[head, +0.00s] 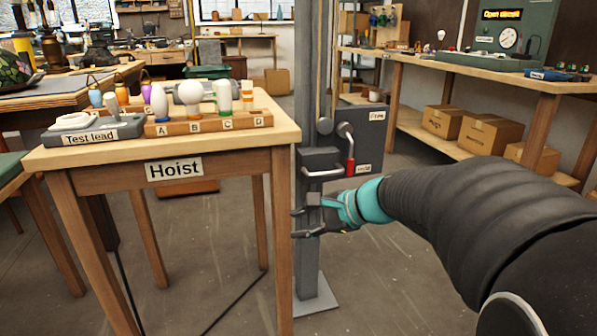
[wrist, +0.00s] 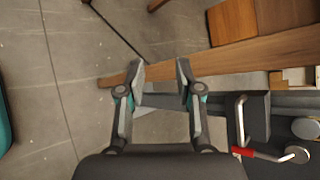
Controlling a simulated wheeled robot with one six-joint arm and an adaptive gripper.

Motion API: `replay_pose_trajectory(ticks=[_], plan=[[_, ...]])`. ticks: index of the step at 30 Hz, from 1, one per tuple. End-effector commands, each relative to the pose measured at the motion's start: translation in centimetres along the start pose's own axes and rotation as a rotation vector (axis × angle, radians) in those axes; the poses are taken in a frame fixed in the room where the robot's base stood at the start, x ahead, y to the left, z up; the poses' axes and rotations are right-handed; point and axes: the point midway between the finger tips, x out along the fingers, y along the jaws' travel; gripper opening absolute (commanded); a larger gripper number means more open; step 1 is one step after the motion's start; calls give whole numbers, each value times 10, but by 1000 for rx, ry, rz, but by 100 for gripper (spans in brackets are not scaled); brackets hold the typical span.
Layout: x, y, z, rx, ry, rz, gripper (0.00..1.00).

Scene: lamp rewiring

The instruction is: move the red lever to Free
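The red lever (head: 350,166) is on a dark grey box (head: 318,160) fixed to the upright post. Its bent metal rod runs down from a pivot to a red grip, which is level with the lower, hard-to-read label. The upper label (head: 377,115) seems to read Free. In the wrist view the red grip (wrist: 243,152) is at the lower right. My gripper (head: 299,222) is below the box, in front of the post, left of and lower than the lever. In the wrist view my gripper (wrist: 160,71) is open and empty, apart from the lever.
A fixed metal handle (head: 322,173) sticks out of the box just left of the red grip. The Hoist table (head: 285,158) stands close on the left, with a bulb rack (head: 208,124) on top. A grey post (head: 312,60) rises behind my gripper. Open floor lies below.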

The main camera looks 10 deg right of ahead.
Motion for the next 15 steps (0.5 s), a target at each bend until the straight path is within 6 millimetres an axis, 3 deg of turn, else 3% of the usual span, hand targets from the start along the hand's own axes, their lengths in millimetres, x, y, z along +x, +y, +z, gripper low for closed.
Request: replay_pose_trajectory(ticks=[1,7,12,15], plan=[[6,-15,-26,123,-19,-67,35],[0,-81,-128,584,-127,-377,35],[-24,-112,-213,861,-213,-608,35],[-37,-119,-247,959,-251,-700,35]])
